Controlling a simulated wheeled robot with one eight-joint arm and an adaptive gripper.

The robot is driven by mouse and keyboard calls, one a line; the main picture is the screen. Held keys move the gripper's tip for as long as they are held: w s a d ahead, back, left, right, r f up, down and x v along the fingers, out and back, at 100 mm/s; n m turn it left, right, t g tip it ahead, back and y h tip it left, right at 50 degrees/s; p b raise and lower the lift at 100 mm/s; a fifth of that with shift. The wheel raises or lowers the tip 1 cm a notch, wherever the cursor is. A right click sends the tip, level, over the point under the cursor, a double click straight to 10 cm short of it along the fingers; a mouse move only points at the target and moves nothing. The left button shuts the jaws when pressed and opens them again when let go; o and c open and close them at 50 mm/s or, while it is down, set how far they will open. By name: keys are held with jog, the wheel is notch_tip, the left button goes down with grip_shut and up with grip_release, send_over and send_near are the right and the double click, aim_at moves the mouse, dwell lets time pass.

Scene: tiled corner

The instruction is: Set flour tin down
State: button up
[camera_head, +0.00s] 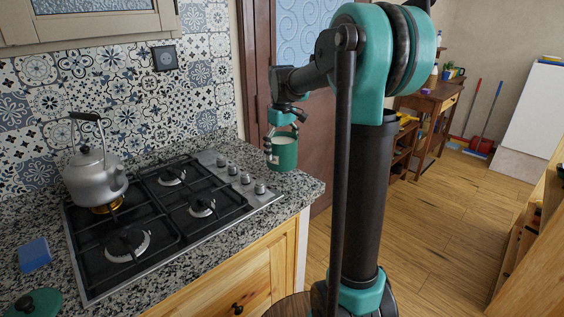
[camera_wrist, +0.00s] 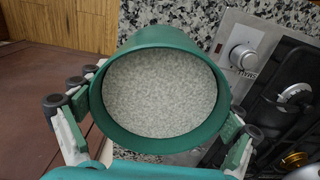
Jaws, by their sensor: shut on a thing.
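The flour tin (camera_head: 284,153) is a green, open, round tin at the back right corner of the granite counter. My gripper (camera_head: 281,141) is shut on it, with fingers on either side of its wall. In the wrist view the tin (camera_wrist: 205,70) fills the middle, with pale, grainy contents showing inside and fingers at its left and right. The tin looks upright. Its base is at or just above the counter (camera_head: 222,153); I cannot tell whether it touches.
A gas hob (camera_head: 165,232) with knobs lies left of the tin, bearing a silver kettle (camera_head: 95,178). A blue sponge-like block (camera_head: 34,254) and a green lid (camera_head: 40,304) lie at the counter's near left. A brown door (camera_head: 318,140) stands behind the counter's right end.

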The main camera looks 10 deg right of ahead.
jog(key=shift+f, duration=2.2)
jog(key=shift+f, duration=0.15)
jog(key=o, duration=1.3)
notch_tip(320, 180, up, 12)
jog(key=shift+r, duration=0.2)
